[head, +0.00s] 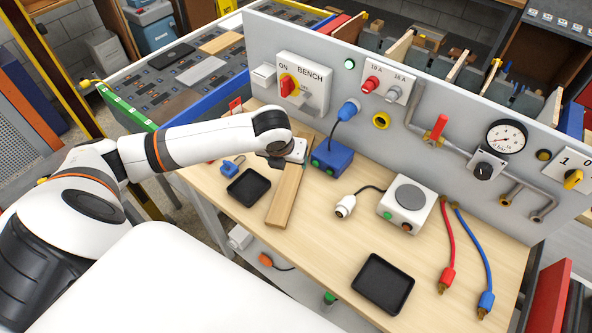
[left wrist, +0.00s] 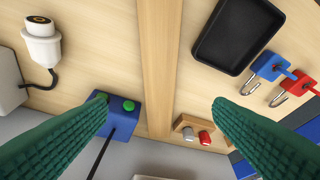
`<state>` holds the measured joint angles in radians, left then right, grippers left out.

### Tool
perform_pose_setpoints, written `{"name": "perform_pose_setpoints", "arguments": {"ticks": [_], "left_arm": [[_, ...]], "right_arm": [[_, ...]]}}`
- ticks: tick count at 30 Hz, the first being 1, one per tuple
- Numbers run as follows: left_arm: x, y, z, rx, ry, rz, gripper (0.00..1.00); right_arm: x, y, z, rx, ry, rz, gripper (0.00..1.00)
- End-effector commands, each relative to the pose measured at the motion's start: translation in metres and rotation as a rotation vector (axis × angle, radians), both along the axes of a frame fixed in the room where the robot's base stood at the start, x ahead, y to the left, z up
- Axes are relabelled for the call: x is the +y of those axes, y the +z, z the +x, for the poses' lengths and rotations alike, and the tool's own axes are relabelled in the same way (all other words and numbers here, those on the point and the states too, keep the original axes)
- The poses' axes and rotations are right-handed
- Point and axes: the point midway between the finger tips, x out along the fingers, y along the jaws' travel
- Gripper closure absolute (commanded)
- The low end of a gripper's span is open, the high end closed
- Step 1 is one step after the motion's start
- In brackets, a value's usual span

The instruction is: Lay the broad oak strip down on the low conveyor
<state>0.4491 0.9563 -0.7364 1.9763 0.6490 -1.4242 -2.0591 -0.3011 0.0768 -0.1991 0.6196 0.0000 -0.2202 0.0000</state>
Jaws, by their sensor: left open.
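The broad oak strip (head: 284,197) lies flat on the bench top, running away from the front edge. My left gripper (head: 287,154) is over its far end and hides that end in the head view. In the left wrist view the strip (left wrist: 159,60) runs between the two green fingers of the open left gripper (left wrist: 165,122), with a gap on each side. The low conveyor (head: 125,107) stands behind and left of the bench, with a dark bed and a green end rail. My right gripper is out of view.
A black tray (head: 248,187) lies left of the strip, and a blue box (head: 333,162) stands close on its right. A grey panel (head: 330,37) rises behind the bench. The conveyor bed carries a grey plate (head: 201,71), a wooden piece (head: 221,43) and a black piece (head: 173,54).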

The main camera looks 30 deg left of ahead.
Motion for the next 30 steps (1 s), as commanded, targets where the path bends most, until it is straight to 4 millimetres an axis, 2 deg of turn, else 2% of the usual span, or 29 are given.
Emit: {"name": "perform_pose_setpoints", "arguments": {"ticks": [9,17,23,30], "left_arm": [[0.006,-0.046,0.018,0.004,-0.004,0.002,0.25],[0.007,-0.064,0.024,0.003,-0.005,0.003,0.25],[0.007,-0.088,0.031,0.007,-0.003,0.001,0.25],[0.01,-0.109,0.039,0.002,-0.006,0.003,0.25]], "right_arm": [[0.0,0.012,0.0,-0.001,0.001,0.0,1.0],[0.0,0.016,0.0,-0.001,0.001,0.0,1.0],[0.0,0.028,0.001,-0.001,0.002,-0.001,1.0],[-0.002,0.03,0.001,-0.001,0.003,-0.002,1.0]]}}
